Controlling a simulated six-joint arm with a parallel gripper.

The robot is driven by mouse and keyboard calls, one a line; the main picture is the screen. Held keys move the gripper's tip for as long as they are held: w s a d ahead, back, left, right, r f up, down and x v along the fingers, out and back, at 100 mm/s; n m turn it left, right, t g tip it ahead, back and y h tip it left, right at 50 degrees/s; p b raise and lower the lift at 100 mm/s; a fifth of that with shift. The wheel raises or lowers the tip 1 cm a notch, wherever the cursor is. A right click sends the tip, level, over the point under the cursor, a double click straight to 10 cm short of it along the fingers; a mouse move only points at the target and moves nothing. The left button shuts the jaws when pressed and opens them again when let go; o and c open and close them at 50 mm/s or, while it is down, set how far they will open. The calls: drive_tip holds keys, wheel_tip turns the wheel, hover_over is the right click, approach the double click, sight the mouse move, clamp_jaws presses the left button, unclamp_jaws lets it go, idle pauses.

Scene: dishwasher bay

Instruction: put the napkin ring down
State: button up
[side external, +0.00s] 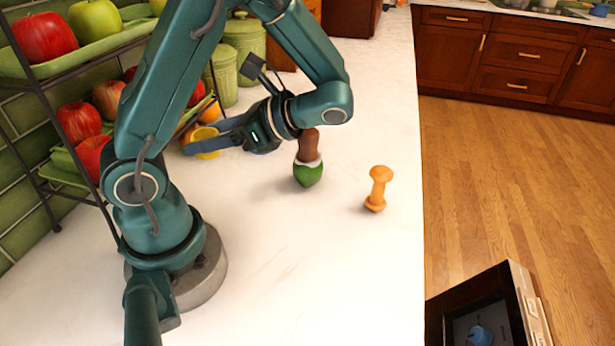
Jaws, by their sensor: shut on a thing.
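The napkin ring appears to be the yellow-orange round piece (204,133) at the left of the counter in the side external view. My gripper (200,146) points left, with its dark blue fingers shut on this piece. A finger crosses in front of the ring and hides part of it. I cannot tell whether the ring touches the counter.
A brown and green object (308,172) stands under my wrist, and an orange spindle-shaped object (378,188) stands to its right. A fruit rack (45,90) and green canisters (243,45) are close behind my gripper. The counter's front middle (310,270) is clear.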

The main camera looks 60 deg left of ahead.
drive_tip(key=d+f+n+g+h, duration=0.2)
drive_tip(key=d+n+g+h, duration=0.2)
drive_tip(key=d+n+h, duration=0.75)
drive_tip(key=w+d+r+n+t+h, duration=0.5)
drive_tip(key=w+d+n+t+h, duration=0.2)
drive_tip(key=w+n+t+h, duration=0.3)
drive_tip(key=n, duration=0.2)
hover_over(356, 318)
drive_tip(key=shift+g+h, duration=0.3)
drive_tip(key=shift+h, duration=0.15)
wheel_tip(356, 318, down, 11)
drive_tip(key=shift+f, duration=2.25)
drive_tip(key=shift+f, duration=0.1)
